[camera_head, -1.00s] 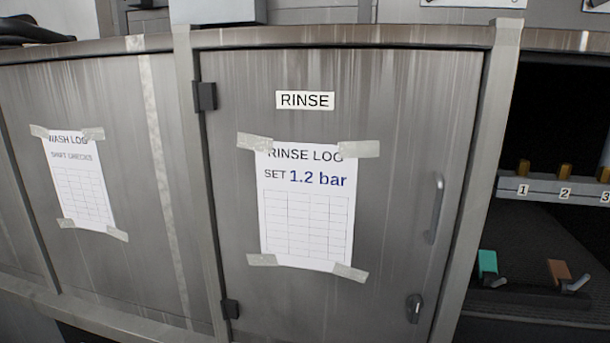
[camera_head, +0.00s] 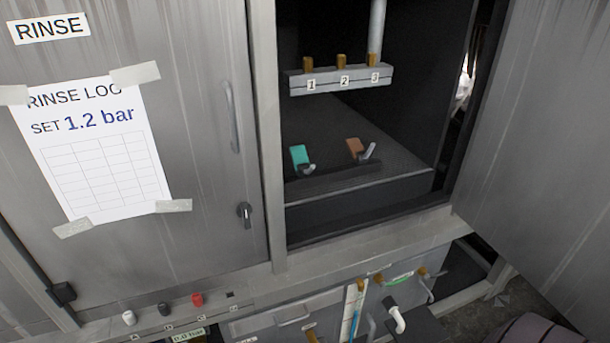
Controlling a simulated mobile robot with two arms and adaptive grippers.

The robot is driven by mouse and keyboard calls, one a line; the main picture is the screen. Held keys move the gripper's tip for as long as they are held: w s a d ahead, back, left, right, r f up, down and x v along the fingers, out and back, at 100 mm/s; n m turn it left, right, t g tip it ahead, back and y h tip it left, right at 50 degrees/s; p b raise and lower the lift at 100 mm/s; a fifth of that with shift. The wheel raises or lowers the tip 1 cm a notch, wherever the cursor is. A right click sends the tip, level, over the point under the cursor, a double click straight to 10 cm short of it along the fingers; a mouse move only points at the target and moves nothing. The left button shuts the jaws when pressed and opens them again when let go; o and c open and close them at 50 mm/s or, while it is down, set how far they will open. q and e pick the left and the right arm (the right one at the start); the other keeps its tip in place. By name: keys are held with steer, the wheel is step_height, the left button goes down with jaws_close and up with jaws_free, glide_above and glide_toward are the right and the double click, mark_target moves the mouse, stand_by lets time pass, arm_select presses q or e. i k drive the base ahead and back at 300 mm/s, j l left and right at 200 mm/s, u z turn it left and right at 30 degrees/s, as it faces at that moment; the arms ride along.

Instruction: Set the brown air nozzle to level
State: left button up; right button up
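A brown air nozzle (camera_head: 355,147) sits inside the open compartment right of the rinse door. It has a small grey lever or spout (camera_head: 368,152) at its right side, and it looks tilted. A teal nozzle (camera_head: 300,157) of similar shape stands to its left on the same dark bar (camera_head: 333,180). Neither of my grippers shows in this view.
Above the nozzles is a grey manifold (camera_head: 340,80) with brass fittings labelled 1, 2 and 3. The closed rinse door (camera_head: 190,110) is at left. An open door panel (camera_head: 560,150) stands at right. Below are drawers with knobs and a white pipe (camera_head: 396,318).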

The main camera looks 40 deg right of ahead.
mark_target(360, 155)
steer(key=z, duration=1.45)
